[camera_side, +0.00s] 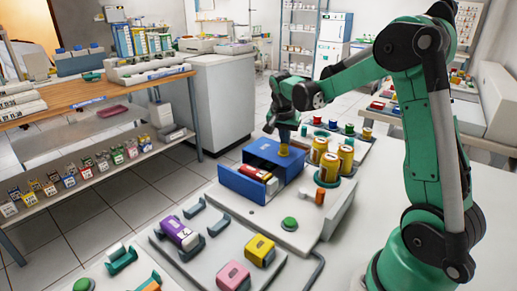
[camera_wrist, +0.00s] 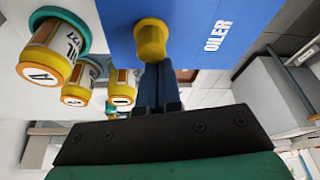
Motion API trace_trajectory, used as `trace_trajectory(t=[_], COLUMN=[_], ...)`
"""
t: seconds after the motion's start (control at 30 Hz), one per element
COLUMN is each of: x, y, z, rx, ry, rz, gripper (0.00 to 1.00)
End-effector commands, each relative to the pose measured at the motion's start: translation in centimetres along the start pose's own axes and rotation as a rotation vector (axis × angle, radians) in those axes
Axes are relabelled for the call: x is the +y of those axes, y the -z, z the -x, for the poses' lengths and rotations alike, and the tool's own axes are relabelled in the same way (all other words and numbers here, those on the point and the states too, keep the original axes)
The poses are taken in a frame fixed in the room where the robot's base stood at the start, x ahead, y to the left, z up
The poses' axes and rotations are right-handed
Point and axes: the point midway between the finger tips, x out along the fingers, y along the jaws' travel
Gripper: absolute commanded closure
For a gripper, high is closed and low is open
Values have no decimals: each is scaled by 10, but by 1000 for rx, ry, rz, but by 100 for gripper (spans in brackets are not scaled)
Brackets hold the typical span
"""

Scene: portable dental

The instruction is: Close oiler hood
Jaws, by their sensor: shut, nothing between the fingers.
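The blue oiler hood (camera_side: 268,150) is in the side view, set toward the back of its blue base (camera_side: 240,187). The front of the base is uncovered, and a red and white piece (camera_side: 256,174) lies there. The hood also fills the upper middle of the wrist view (camera_wrist: 190,30), with "OILER" lettered on it. A yellow knob (camera_side: 284,150) stands on the hood; the wrist view shows it closely (camera_wrist: 151,40). My gripper (camera_wrist: 155,68) is shut and empty, its fingertips at the knob. I cannot tell whether they touch it.
Yellow canisters (camera_side: 329,166) stand close to the right of the oiler. A green button (camera_side: 289,223) is in front. A wooden shelf bench (camera_side: 130,92) stands left, across open floor.

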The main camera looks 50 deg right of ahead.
Motion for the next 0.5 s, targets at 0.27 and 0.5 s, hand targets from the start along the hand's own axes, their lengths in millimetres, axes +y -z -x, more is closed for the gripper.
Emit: trace_trajectory(t=[0.27, 0.5], x=[-18, -22], y=[-62, -80], z=[22, 28], rx=[-1, -2], ry=[0, -1], rz=[6, 1], gripper=[100, 100])
